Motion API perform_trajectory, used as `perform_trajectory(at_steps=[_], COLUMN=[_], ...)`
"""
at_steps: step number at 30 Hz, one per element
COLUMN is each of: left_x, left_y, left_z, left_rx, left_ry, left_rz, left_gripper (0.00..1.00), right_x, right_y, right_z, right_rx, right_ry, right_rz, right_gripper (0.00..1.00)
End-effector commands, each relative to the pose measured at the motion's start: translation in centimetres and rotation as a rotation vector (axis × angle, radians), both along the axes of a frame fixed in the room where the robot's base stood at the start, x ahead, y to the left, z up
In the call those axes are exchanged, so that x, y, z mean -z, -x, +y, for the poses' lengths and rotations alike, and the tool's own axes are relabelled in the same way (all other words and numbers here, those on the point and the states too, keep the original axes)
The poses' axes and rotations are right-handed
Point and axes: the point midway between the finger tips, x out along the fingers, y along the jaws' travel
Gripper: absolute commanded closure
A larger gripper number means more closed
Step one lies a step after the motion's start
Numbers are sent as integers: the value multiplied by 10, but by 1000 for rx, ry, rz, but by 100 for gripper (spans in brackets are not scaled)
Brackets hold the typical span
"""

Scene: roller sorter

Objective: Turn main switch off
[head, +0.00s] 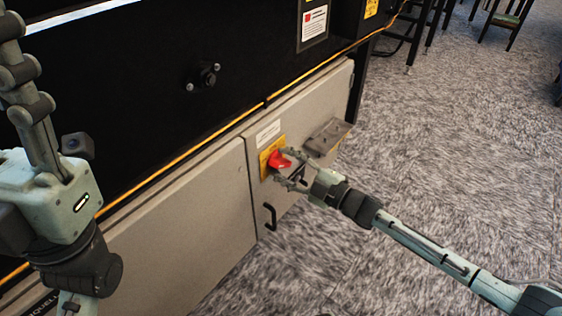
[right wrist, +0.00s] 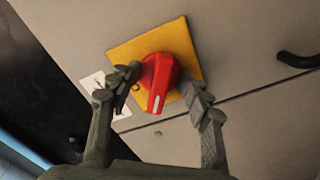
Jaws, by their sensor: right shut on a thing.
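The main switch is a red rotary knob (head: 279,159) on a yellow square plate (head: 265,158), set in the grey cabinet door. In the right wrist view the knob (right wrist: 158,82) has a white mark on its handle, which points down and slightly left; the yellow plate (right wrist: 187,45) sits behind it. My right gripper (head: 281,167) is at the switch, with one finger on each side of the knob, shut on it. My left gripper (head: 45,125) is raised at the left, away from the switch; its fingertips are not clearly seen.
A white label (head: 268,132) sits above the switch. A grey ledge (head: 328,137) sticks out to its right. A black door handle (head: 269,216) is below. A black knob (head: 208,75) is on the dark panel. Carpet (head: 450,130) at the right is open floor.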

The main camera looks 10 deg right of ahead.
Motion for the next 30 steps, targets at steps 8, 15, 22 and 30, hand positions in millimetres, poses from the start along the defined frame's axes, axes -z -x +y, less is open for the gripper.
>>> perform_trajectory(at_steps=[8, 15, 22, 30], left_x=[18, 28, 29, 29], left_y=[0, 0, -1, -1], left_z=[0, 0, 0, 0], left_rx=[0, 0, 1, 2], left_ry=[2, 7, 7, 6], left_rz=[1, 1, 1, 1], left_gripper=[60, 60, 60, 60], right_x=[-3, -3, -4, -3], right_y=[-5, -5, -4, -3], right_z=[5, 6, 7, 8], right_rx=[5, 5, 3, -1], right_ry=[341, 535, 584, 578], right_rz=[-280, -433, -472, -471], right_gripper=[100, 100, 100, 62])
